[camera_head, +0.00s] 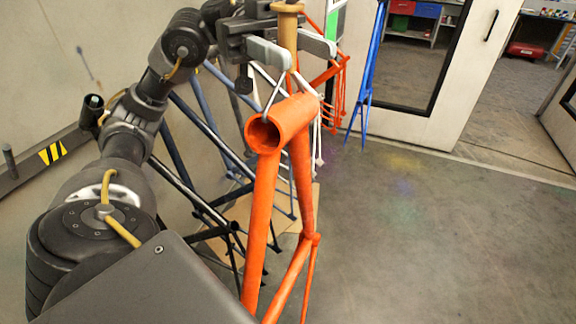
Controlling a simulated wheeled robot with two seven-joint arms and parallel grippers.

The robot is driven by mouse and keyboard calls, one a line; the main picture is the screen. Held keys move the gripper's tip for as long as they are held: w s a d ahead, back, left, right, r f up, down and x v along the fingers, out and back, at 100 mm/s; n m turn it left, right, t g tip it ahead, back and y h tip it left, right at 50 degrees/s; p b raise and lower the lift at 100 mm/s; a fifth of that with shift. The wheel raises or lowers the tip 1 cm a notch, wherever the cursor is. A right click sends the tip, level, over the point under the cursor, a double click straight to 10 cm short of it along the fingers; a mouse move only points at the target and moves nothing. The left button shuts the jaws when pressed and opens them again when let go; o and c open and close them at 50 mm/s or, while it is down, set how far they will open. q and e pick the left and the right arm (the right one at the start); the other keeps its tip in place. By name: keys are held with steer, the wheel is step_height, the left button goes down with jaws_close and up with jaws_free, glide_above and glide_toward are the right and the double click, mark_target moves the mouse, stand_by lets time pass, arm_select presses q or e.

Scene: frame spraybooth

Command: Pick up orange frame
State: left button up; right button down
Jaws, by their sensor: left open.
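An orange bicycle frame (262,205) hangs in the middle of the head view, with its open head tube turned toward me at the top and its tubes running down past the lower edge. A thin pale wire meets it near the head tube. Above it stands a tan cylindrical rod (288,30). My left gripper (291,48) is open, with its two grey fingers on either side of the rod, just above the orange tube. I cannot tell whether the fingers touch the rod. My right gripper is not in view.
Several dark and blue-grey frames (208,128) hang behind at the left, close to my left arm. Another orange-red frame (336,85) and a blue frame (369,75) hang farther back. A white door (473,75) stands behind. The floor (430,240) at the right is clear.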

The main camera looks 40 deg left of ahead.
arm_select(q)
steer(key=shift+a, duration=0.1)
steer(key=shift+c, duration=0.2)
jaws_close()
stand_by(1.0)
steer(key=shift+w+a+r, duration=0.1)
steer(key=shift+r, duration=0.05)
